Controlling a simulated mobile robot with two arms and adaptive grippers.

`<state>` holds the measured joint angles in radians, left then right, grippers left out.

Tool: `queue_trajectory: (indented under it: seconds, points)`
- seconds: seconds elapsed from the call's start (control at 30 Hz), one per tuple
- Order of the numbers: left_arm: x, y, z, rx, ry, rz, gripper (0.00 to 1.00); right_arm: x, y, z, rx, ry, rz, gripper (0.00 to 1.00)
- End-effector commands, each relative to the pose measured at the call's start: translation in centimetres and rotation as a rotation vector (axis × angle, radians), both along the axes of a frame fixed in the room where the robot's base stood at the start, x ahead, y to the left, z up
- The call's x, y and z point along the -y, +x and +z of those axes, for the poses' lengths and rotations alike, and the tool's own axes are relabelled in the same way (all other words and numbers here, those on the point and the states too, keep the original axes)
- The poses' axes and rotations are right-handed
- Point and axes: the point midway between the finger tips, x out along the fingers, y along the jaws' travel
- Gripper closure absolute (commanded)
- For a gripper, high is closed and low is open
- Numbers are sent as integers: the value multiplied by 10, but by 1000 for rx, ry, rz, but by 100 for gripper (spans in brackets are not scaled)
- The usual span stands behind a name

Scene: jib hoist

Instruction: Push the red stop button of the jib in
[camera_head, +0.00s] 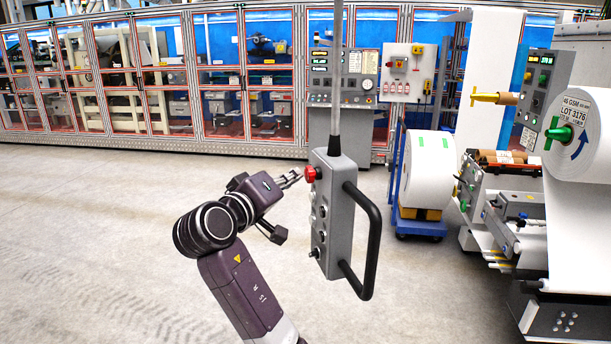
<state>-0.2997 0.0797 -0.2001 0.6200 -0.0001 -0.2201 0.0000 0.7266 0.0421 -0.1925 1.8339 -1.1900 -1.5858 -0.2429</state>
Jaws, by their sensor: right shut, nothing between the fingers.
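The jib's control box (333,213) is a grey pendant hanging upright from a thin pole in the middle of the head view. Its red stop button (310,174) sticks out near the top of the left-facing side. Smaller round buttons sit in a column below it. A black handle (372,240) is on the box's right side. My right gripper (297,176) is shut and empty, with its fingertips just left of the red button. I cannot tell whether the tips touch it. The left gripper is not in view.
The pole (337,75) rises above the box. A blue cart (417,222) with a white roll stands behind to the right, beside roll machinery (505,210). Glass-fronted cabinets (150,75) line the back. The floor (90,235) on the left is clear.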

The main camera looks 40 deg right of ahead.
Motion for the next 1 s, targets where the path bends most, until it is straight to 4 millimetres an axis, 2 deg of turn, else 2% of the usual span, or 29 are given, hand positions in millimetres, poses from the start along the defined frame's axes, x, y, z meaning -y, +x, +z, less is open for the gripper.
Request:
queue_trajectory:
  seconds: [1.0]
  points:
    - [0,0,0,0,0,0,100,9,-4,-1,-2,0,-2,100]
